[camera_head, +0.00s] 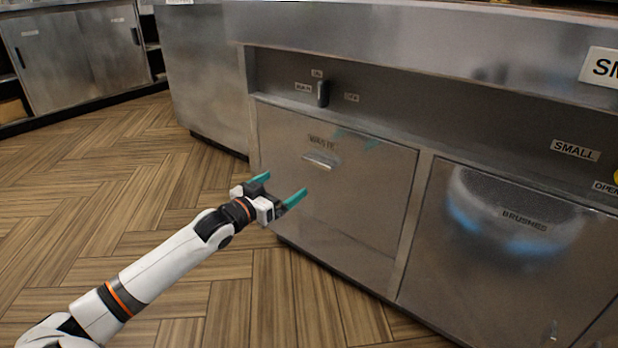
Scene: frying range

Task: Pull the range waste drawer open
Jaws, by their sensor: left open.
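The range waste drawer (345,215) is a steel front in the range, labelled "WASTE". It sits flush with the cabinet face, so it looks closed. Its small bar handle (319,162) is near the top of the front, below the label. My left gripper (283,187) has teal fingertips, spread apart and empty. In the picture it is below and to the left of the handle, in front of the drawer face and not touching the handle. My right gripper does not show.
A dark knob (323,94) with small labels sits in the recess above the drawer. Wooden floor (130,190) is clear at left. Steel cabinets (75,55) stand at the back left.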

